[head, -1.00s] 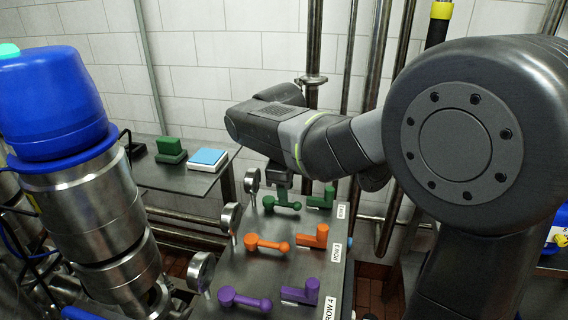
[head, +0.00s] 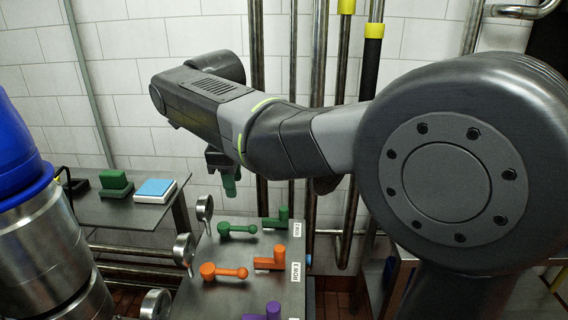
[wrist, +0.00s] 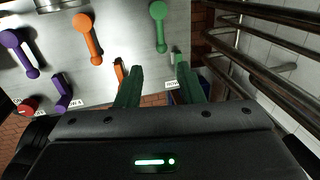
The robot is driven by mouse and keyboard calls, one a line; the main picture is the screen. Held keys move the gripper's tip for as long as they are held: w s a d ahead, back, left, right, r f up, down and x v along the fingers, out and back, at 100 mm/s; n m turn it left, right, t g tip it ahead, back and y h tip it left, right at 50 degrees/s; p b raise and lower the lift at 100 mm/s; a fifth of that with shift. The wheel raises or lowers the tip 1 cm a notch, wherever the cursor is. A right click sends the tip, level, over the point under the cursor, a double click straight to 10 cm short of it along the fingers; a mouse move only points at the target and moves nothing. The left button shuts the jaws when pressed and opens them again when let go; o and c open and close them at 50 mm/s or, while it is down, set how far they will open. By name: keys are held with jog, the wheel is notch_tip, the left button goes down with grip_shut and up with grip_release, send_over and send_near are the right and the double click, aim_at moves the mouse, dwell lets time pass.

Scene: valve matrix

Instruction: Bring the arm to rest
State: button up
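My gripper (head: 231,187) hangs at the end of my bent arm, above the back of the valve panel (head: 215,250). In the wrist view its two green fingers (wrist: 158,84) stand apart with nothing seen held between them. On the panel are a green ball-ended lever (head: 238,229) and a green L-shaped handle (head: 272,219). An orange lever (head: 224,271) and orange L-shaped handle (head: 270,259) sit nearer. A purple handle (head: 262,314) is cut off at the bottom edge. The wrist view also shows a purple lever (wrist: 20,52).
Gauges (head: 185,248) line the panel's left edge. Vertical pipes (head: 318,120) stand behind the arm, and horizontal pipes (wrist: 270,50) run beside the panel in the wrist view. A side table (head: 110,212) holds a blue-topped block (head: 155,188). A blue-capped steel vessel (head: 40,250) stands at left.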

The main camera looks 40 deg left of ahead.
aim_at(242, 227)
jog(key=shift+f, duration=0.1)
jog(key=f, duration=0.4)
jog(key=w+a+f, duration=0.1)
jog(key=f, duration=0.4)
jog(key=w+f, duration=0.1)
jog(key=f, duration=0.3)
jog(key=shift+w+a+f, duration=0.1)
jog(key=shift+a+f, duration=0.15)
jog(key=shift+a, duration=0.05)
jog(key=shift+w, duration=0.2)
jog(key=shift+s, duration=0.2)
jog(key=shift+w, duration=0.15)
